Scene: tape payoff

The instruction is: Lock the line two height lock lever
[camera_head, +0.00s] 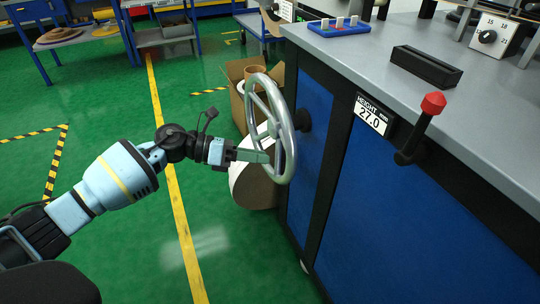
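The height lock lever (420,128) is a black lever with a red knob on the front of the blue cabinet, at the right. It slants up and to the right, beside a display (371,115) reading "HEIGHT 27.0". A grey handwheel (287,150) stands out from the cabinet's left side. My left gripper (264,156) is at the handwheel, its fingers overlapping the rim in the picture, well left of the lever. I cannot tell whether the fingers are closed on the rim. My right gripper is not in view.
On the grey worktop (345,57) are a black block (426,66), a blue tray (339,29) with small pieces and a dial box (493,37). A cardboard box (237,71) with rolls stands on the floor behind the handwheel. The green floor at left is mostly clear.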

